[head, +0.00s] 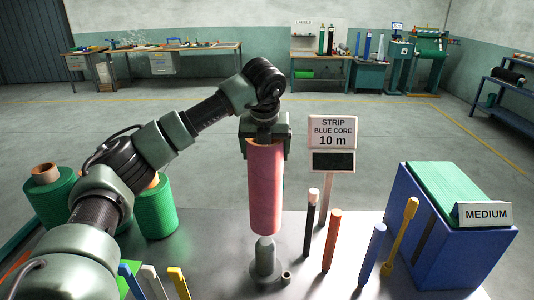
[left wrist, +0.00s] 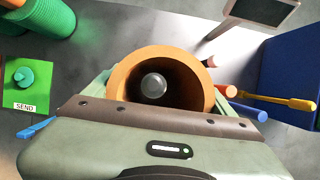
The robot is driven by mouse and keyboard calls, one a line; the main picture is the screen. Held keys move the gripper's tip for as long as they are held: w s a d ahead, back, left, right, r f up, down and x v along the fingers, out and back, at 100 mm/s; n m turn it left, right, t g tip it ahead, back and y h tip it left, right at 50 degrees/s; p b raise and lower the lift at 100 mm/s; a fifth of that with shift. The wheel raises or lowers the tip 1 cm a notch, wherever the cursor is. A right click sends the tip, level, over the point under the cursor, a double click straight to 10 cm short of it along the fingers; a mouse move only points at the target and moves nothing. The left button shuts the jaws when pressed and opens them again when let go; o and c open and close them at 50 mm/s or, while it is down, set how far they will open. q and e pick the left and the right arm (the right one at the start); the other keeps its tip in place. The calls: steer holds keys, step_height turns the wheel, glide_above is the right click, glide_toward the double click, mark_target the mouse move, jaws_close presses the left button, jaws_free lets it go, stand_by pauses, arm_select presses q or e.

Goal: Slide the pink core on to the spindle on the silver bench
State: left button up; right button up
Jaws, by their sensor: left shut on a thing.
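The pink core (head: 265,190) is a tall tube held upright by my left gripper (head: 266,140), which is shut on its upper end. The spindle (head: 264,262) stands on the silver bench (head: 225,262) directly below, grey with a rounded top and wider base. The core's lower end is at the spindle's top; I cannot tell whether the tip is inside it. In the left wrist view, I look down the core's orange-brown bore (left wrist: 188,72) and see the spindle's round tip (left wrist: 153,86) near its middle. My right gripper is not in view.
Several coloured rods, including an orange one (head: 332,240), stand right of the spindle, with a sign (head: 332,130) behind. A blue box (head: 440,240) is at the right. Green rolls (head: 155,212) stand left. A small ring (head: 286,277) lies by the spindle base.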

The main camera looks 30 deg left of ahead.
arm_select(q)
steer(key=shift+a, duration=0.15)
step_height(320, 180, down, 21)
steer(key=b, duration=1.5)
steer(key=shift+r, duration=0.2)
stand_by(0.5)
